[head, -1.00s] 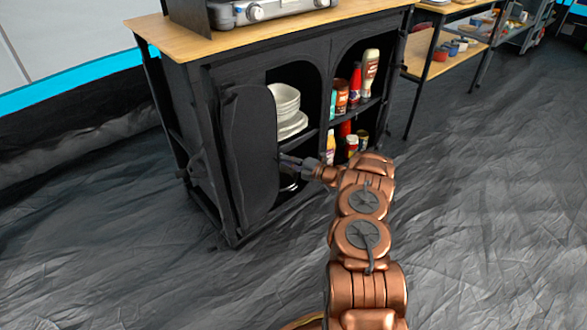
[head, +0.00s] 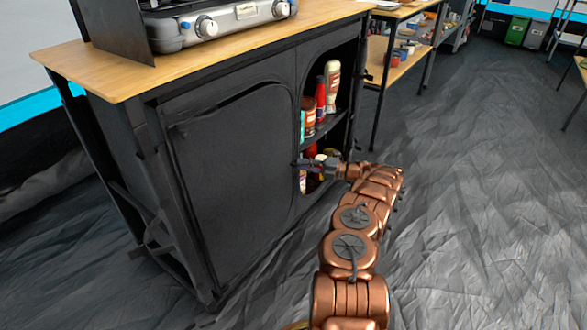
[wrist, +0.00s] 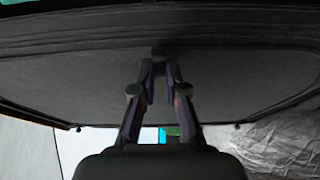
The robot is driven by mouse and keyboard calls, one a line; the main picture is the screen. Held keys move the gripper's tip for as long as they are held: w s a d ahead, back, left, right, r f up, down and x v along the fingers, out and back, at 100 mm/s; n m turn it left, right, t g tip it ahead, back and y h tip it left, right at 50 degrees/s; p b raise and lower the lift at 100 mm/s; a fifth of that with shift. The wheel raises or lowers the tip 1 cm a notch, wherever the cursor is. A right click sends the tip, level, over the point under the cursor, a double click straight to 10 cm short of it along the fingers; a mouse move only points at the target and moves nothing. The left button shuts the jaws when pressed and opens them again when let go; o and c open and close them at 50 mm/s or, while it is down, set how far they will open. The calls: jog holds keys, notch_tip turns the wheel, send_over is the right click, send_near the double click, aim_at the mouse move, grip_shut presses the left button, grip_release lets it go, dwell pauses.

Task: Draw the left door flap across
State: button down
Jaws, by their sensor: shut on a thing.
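The left door flap (head: 235,170) is a black fabric panel on the front of the black cabinet. In the head view it lies across the left opening and hides the dishes behind it. My gripper (head: 300,164) is at the flap's right edge, by the upright between the two openings. In the wrist view the flap (wrist: 90,80) spans the picture as a dark sheet, and my gripper (wrist: 159,62) is shut on its edge. The exact grip spot is small and dark.
The right opening of the cabinet is uncovered, with bottles (head: 321,97) and jars on its shelves. A stove (head: 225,20) stands on the wooden top (head: 110,75). Shelving (head: 405,60) stands beyond on the right. The grey floor (head: 460,190) at right is clear.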

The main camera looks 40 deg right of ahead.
jog(key=shift+w+d, duration=0.15)
jog(key=shift+w, duration=0.05)
jog(key=shift+d, duration=0.1)
jog(key=c, duration=1.2)
grip_release()
jog(key=shift+d, duration=0.1)
jog(key=shift+s+d, duration=0.1)
jog(key=shift+s, duration=0.05)
jog(key=v, duration=1.1)
jog(key=shift+s+d, duration=0.2)
jog(key=shift+s, duration=0.15)
jog(key=shift+s, duration=0.1)
